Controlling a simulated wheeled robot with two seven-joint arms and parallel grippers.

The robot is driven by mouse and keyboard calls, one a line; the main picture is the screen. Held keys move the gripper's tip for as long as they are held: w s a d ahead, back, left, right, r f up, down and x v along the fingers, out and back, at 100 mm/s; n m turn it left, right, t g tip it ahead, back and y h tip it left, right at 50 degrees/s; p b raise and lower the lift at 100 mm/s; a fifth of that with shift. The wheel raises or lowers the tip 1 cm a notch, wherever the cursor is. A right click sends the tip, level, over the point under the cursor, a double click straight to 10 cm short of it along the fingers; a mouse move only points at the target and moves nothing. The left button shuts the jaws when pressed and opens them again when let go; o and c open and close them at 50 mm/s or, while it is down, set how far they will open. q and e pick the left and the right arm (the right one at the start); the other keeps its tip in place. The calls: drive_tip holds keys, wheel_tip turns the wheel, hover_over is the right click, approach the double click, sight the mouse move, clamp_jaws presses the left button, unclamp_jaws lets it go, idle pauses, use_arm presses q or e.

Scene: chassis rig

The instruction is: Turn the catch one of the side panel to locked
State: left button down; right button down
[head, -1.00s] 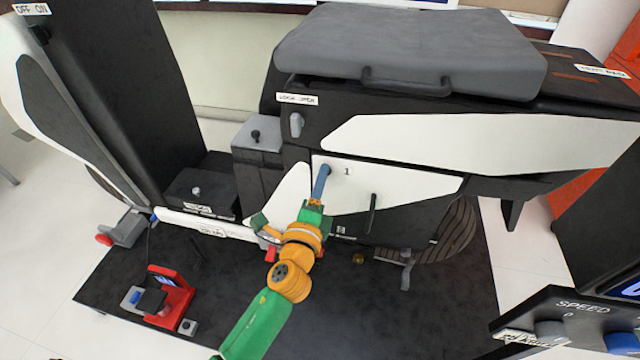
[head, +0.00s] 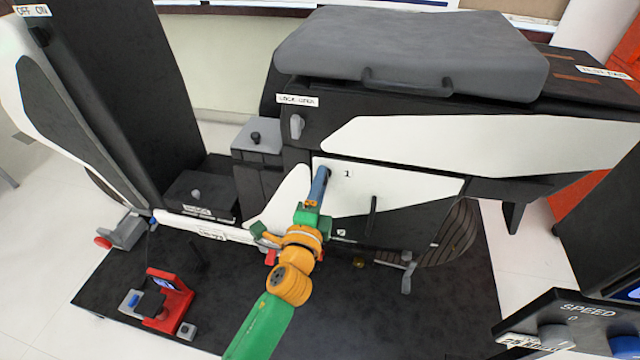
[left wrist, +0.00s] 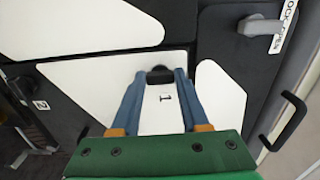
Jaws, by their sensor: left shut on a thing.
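The side panel (head: 400,193) is a white and black plate on the machine's flank, with a printed "1" near its upper left corner and a black bar handle (head: 371,217). The "1" mark also shows in the left wrist view. Catch one (left wrist: 159,75) is a small dark knob at the panel's edge beside the "1". My left gripper (head: 322,172) reaches up to it, and its blue fingers (left wrist: 158,82) are shut on the catch, one on each side. The fingers hide most of the catch in the head view. My right gripper does not show.
A grey latch (head: 296,126) sits under a lock label above the panel. A grey lid with a handle (head: 406,84) covers the top. A red device (head: 170,298) stands on the dark mat at lower left. A speed console (head: 570,325) is at lower right.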

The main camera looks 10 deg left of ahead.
use_arm(q)
drive_tip(key=shift+c, duration=2)
unclamp_jaws()
drive_tip(key=s, duration=0.7)
